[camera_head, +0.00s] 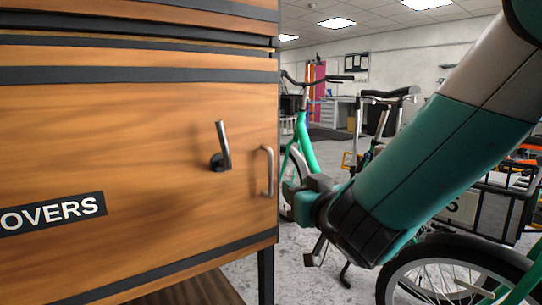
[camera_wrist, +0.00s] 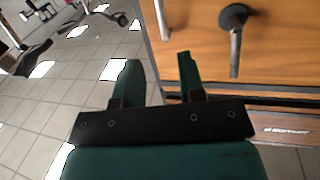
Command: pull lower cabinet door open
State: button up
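The wooden cabinet's lower door (camera_head: 130,140) has dark bands, a label ending in "OVERS", a dark-based metal lever (camera_head: 223,150) and a vertical metal bar handle (camera_head: 267,172) near its right edge. The door looks shut. In the wrist view the picture is turned: the door (camera_wrist: 285,50) is at upper right, with the lever (camera_wrist: 234,45) and the bar handle (camera_wrist: 161,18). My gripper (camera_wrist: 157,63) is open and empty, its fingers apart. The bar handle shows just beyond the fingertips, roughly in line with the gap. In the head view my gripper (camera_head: 296,195) is right of the handle.
A green cargo bike (camera_head: 305,145) stands behind my arm, with its wheel and black crate (camera_head: 490,210) at the right. A dark cabinet leg (camera_head: 266,272) stands below the door edge. Tiled floor (camera_wrist: 65,100) lies open beside the cabinet.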

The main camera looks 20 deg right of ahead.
aim_at(272, 171)
jog(key=w+p, duration=0.3)
jog(key=w, duration=0.1)
jog(key=w+a+p, duration=0.1)
jog(key=w+p, duration=0.2)
jog(key=w, duration=0.1)
jog(key=w+p, duration=0.3)
jog(key=w, duration=0.1)
jog(key=shift+w+a, duration=0.2)
jog(key=shift+w+a+f+p, duration=0.15)
jog(key=shift+w+p, duration=0.25)
jog(key=shift+w, duration=0.3)
grip_shut()
